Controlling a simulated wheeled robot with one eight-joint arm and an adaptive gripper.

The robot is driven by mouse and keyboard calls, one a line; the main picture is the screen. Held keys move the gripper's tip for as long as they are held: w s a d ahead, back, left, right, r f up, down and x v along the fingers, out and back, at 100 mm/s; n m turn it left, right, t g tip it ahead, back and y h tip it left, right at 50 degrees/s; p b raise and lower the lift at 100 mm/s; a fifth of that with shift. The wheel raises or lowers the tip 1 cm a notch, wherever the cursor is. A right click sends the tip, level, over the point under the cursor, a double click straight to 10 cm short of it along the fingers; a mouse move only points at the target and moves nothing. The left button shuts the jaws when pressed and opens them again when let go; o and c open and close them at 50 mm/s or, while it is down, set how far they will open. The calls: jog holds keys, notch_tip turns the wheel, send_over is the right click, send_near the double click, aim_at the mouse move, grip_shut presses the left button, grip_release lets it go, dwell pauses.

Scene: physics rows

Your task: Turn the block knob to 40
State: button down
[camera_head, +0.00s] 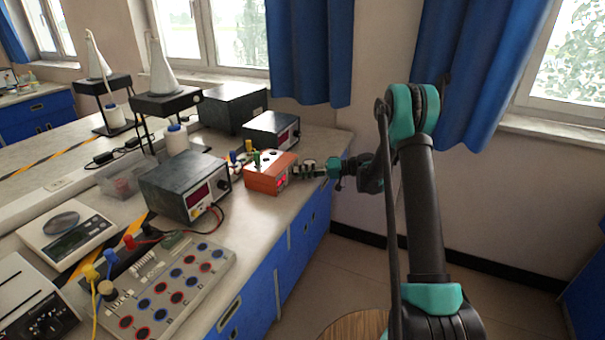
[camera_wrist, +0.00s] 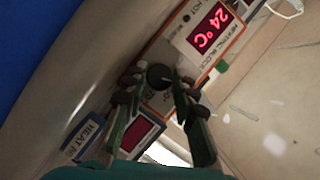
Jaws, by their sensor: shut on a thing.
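The heating block (camera_head: 270,175) is an orange box with a pale top on the bench, and my gripper (camera_head: 305,168) is at its right-hand front face. In the wrist view the block's front panel (camera_wrist: 165,50) appears tilted, with a lit red display (camera_wrist: 211,28) reading 24 °C. The dark round block knob (camera_wrist: 159,75) sits between my two fingertips, and my gripper (camera_wrist: 158,84) is shut on it. The knob's pointer and scale marks are too small and partly hidden to read.
A dark power unit (camera_head: 185,185) with a red display stands left of the block, and another dark unit (camera_head: 272,132) stands behind it. A terminal board (camera_head: 175,285) lies at the bench front.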

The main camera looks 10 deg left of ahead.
jog(key=c, duration=1.2)
grip_release()
jog(key=shift+d, duration=0.1)
jog(key=d+r, duration=0.1)
jog(key=d, duration=0.6)
jog(key=shift+d+r, duration=0.25)
jog(key=shift+d, duration=0.1)
jog(key=s+d+r+m+t+h, duration=0.1)
jog(key=s+d+m+h, duration=0.2)
jog(key=s, duration=0.6)
jog(key=s+d+r+m+t+h, duration=0.1)
jog(key=s+d+r+h, duration=0.15)
jog(key=s+h, duration=0.4)
jog(key=s+d+f+t+h, duration=0.1)
jog(key=s+d+f+h, duration=0.2)
jog(key=s+d, duration=0.4)
jog(key=s+d+f+m+t+h, duration=0.1)
jog(key=s+d+f+h, duration=0.2)
jog(key=s+d, duration=0.5)
jog(key=s, duration=0.8)
jog(key=shift+s+d, duration=0.15)
